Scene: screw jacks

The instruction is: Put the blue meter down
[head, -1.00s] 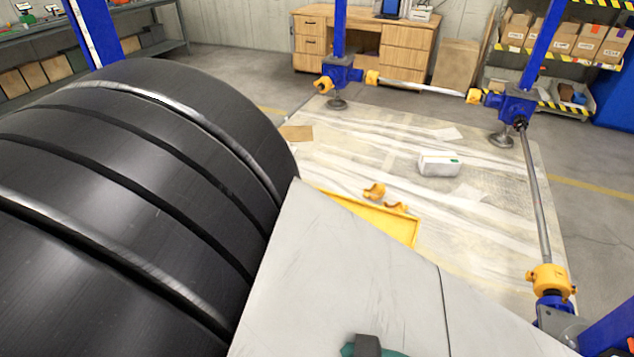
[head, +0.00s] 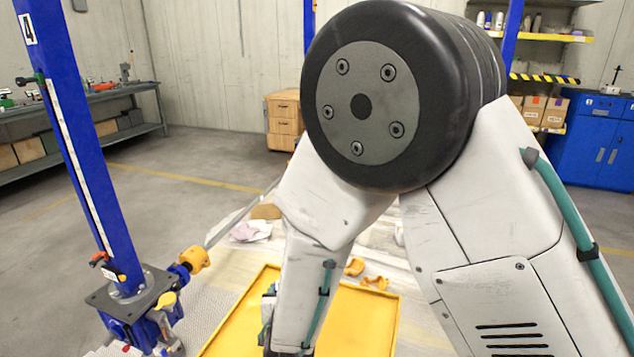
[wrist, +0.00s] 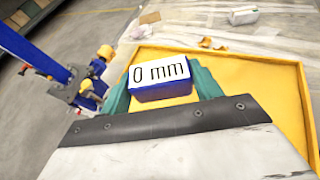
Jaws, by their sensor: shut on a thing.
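The blue meter (wrist: 163,93) has a white face reading "0 mm" and sits between my gripper's teal fingers (wrist: 161,80) in the wrist view. My gripper is shut on it. Behind and around it shows the yellow tray (wrist: 262,65). I cannot tell whether the meter touches the tray floor or hangs above it. In the head view the yellow tray (head: 366,318) lies beyond my arm, and my arm hides most of the gripper and meter.
A blue screw jack post (head: 82,150) stands at left, close to the tray, with a yellow coupling (head: 195,259) and shaft. Orange-yellow parts (head: 375,282) lie by the tray's far edge.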

